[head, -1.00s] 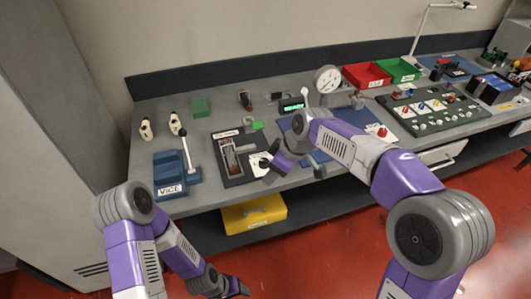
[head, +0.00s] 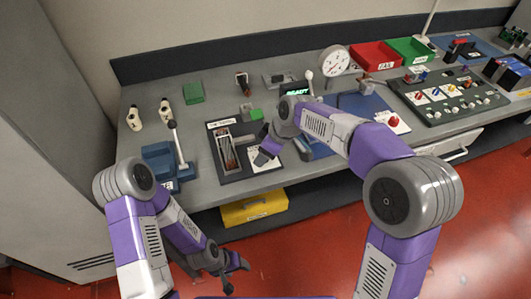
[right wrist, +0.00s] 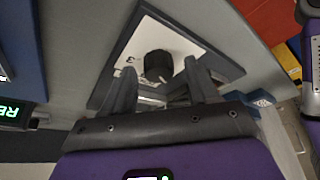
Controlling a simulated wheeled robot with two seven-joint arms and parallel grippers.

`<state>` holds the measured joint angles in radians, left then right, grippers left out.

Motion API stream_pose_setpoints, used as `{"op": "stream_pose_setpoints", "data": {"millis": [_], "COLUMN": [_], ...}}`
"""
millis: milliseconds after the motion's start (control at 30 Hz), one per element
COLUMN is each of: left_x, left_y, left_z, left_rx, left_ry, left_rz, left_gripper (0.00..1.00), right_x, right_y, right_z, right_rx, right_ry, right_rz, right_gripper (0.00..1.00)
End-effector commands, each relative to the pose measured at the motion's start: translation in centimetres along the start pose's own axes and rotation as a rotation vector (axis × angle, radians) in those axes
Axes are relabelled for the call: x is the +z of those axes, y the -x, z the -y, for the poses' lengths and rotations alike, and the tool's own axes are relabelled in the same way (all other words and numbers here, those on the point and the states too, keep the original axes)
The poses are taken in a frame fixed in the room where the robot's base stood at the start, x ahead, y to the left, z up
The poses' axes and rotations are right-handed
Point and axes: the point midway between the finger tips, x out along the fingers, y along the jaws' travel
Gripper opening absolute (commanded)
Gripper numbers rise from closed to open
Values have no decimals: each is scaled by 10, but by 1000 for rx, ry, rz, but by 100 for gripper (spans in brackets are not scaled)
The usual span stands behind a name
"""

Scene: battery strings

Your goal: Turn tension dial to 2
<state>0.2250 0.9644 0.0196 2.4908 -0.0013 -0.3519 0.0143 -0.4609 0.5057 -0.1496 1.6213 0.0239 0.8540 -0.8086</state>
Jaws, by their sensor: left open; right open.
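The tension dial, a round black knob (right wrist: 158,65), sits on a white plate (right wrist: 185,42) with a printed 3 beside it in the right wrist view. The pointer reading is not clear. My right gripper (right wrist: 160,92) is open and empty, its fingers framing the knob from just short of it; I see no contact. In the head view the right gripper (head: 264,152) hangs over the dial's spot beside the slotted lever panel (head: 227,174) and hides the knob. My left gripper (head: 234,268) is open and empty, low in front of the bench.
A blue vice (head: 160,165) with a lever stands left on the grey bench. A green READY display (head: 297,90), a round gauge (head: 335,60) and a green switch panel (head: 450,98) lie behind and right. A yellow bin (head: 253,208) is below the bench.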

Motion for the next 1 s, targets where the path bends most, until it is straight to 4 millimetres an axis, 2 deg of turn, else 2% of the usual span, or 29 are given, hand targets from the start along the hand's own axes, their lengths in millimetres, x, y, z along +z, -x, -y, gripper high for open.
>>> {"op": "stream_pose_setpoints", "data": {"millis": [233,600,1000], "left_x": [0,0,0], "left_y": [0,0,5], "left_z": [0,0,-2], "left_rx": [0,0,0], "left_ry": [0,0,0], "left_rz": [0,0,0], "left_gripper": [62,62,62], "right_x": [0,0,-1], "right_y": [0,0,1], "right_z": [0,0,1], "right_rx": [1,0,34], "right_ry": [0,0,-79], "right_rz": [-1,-1,-1], "right_gripper": [59,4,4]}}
